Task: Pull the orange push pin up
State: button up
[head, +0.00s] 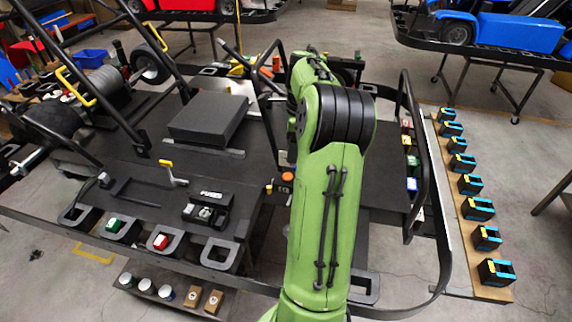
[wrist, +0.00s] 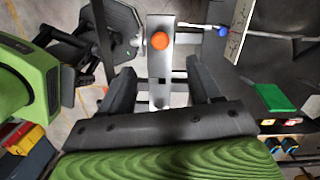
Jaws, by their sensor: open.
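The orange push pin (wrist: 160,41) shows as a round orange knob on a pale metal upright in the wrist view. My gripper (wrist: 161,82) is open, with one dark finger on each side of the upright's lower part. The pin lies beyond the fingertips, roughly centred between them, and nothing grips it. I cannot tell whether a finger touches the upright. In the head view my green arm hides the gripper. An orange cap (head: 287,177) shows just left of the arm there; I cannot tell whether it is the same pin.
A blue-tipped lever (wrist: 222,31) stands right of the pin, and a green block (wrist: 275,97) lies lower right. In the head view, a dark box (head: 209,118) and a yellow-handled lever (head: 173,172) are on the kart's deck.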

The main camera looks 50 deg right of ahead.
aim_at(287, 175)
jog(key=f, duration=0.6)
jog(key=w+f, duration=0.1)
jog(key=f, duration=0.3)
jog(key=shift+a, duration=0.35)
jog(key=c, duration=1.1)
jog(key=shift+r+p, duration=0.45)
jog(key=shift+r, duration=0.15)
jog(key=o, duration=1.1)
jog(key=shift+f, duration=0.1)
jog(key=r, duration=0.5)
jog(key=s+r, duration=0.1)
jog(key=r, duration=0.4)
jog(key=d+r, duration=0.1)
jog(key=r, duration=0.4)
jog(key=shift+s+r+p, duration=0.25)
jog(key=shift+r+p, duration=0.1)
